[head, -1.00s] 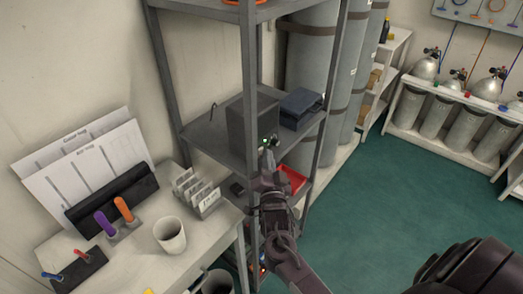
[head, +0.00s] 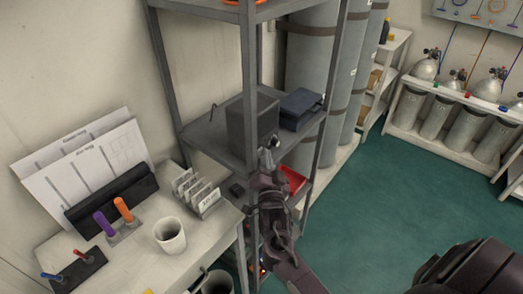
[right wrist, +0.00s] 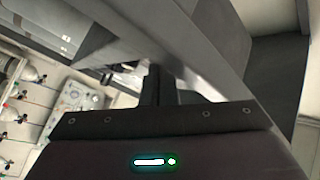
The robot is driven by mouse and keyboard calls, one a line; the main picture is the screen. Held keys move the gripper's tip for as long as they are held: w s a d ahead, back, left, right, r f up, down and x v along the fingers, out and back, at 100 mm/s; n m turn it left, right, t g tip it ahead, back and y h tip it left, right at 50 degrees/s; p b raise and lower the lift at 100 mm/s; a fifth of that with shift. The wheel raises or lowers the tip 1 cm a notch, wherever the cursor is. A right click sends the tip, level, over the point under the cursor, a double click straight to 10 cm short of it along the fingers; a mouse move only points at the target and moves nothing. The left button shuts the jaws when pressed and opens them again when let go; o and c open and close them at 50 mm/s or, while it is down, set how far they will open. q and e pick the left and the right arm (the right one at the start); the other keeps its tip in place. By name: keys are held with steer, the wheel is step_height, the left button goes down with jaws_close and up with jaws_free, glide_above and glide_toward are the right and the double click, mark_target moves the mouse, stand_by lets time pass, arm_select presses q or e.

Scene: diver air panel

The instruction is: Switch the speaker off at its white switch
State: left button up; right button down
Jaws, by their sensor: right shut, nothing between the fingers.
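The speaker (head: 253,118) is a dark grey box on the middle shelf of the grey metal rack in the head view. My right gripper (head: 270,147) is shut and empty, with its tips at the lower right of the speaker's front face. I cannot tell whether the tips touch it. The white switch cannot be made out; the gripper covers that part of the face. No green light shows on the speaker. In the right wrist view, the dark fingers (right wrist: 160,85) are together, close to a grey rack post. My left gripper is not in view.
A dark blue-grey case (head: 301,108) stands right of the speaker. The rack's front post (head: 250,70) rises close beside the gripper. A red tray (head: 292,180) lies on the shelf below. A white desk (head: 140,262) with a cup (head: 170,236) stands at left.

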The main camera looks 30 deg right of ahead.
steer(key=shift+s, duration=0.1)
steer(key=shift+s+d, duration=0.25)
steer(key=shift+s, duration=0.35)
steer(key=shift+f, duration=0.1)
steer(key=shift+s+d+f+p, duration=0.1)
steer(key=shift+s+d+p, duration=0.2)
steer(key=shift+s, duration=0.45)
steer(key=shift+s+d+f+p, duration=0.1)
steer(key=shift+s+d+p, duration=0.25)
steer(key=shift+s, duration=0.45)
steer(key=shift+s+d+f+p, duration=0.1)
steer(key=shift+s+d+p, duration=0.2)
steer(key=shift+s, duration=0.45)
